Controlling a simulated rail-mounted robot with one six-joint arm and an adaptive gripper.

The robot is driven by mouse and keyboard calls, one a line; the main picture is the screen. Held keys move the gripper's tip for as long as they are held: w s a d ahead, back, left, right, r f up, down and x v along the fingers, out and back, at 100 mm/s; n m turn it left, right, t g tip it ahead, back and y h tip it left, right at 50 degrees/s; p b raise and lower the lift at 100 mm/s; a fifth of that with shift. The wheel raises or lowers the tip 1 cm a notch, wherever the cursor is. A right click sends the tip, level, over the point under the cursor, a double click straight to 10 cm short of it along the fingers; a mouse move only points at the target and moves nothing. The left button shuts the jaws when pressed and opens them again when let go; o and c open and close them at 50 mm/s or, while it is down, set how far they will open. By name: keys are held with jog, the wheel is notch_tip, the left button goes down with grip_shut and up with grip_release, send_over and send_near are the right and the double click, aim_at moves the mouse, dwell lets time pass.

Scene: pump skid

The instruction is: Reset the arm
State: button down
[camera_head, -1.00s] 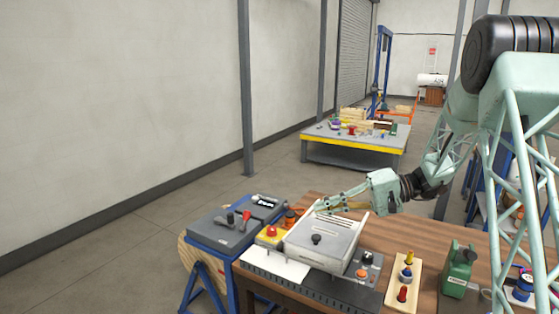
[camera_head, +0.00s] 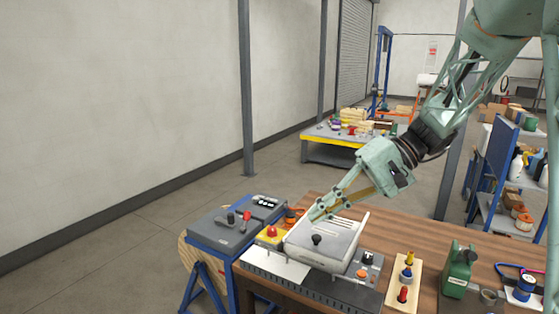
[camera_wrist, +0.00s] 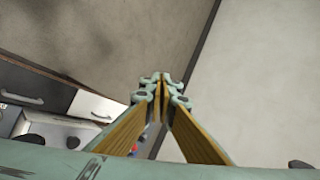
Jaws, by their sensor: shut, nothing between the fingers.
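My gripper (camera_head: 317,212) is pale green with tan finger pads. In the head view its fingertips appear over the back edge of the white-and-grey box (camera_head: 322,243) on the wooden bench; I cannot tell how far above it they are. In the wrist view my gripper (camera_wrist: 160,78) has its two fingertips together and holds nothing. Behind the tips, the wrist view shows bare floor (camera_wrist: 130,35) and a pale wall (camera_wrist: 270,60).
A yellow box with a red button (camera_head: 271,234) and a grey control case (camera_head: 235,228) stand left of the box. Floor to the left is clear.

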jog(key=s+d+r+h, duration=0.1)
jog(key=s+r+h, duration=0.15)
jog(key=s, duration=0.65)
jog(key=s+d+r+h, duration=0.1)
jog(key=s+r+h, duration=0.15)
jog(key=s, duration=0.65)
jog(key=s+d+t+h, duration=0.2)
jog(key=s+d, duration=0.2)
jog(key=s, duration=0.5)
jog(key=s+d+t+h, duration=0.3)
jog(key=s+d, duration=0.2)
jog(key=s, duration=0.4)
jog(key=shift+s+d+h, duration=0.2)
jog(key=shift+s+h, duration=0.1)
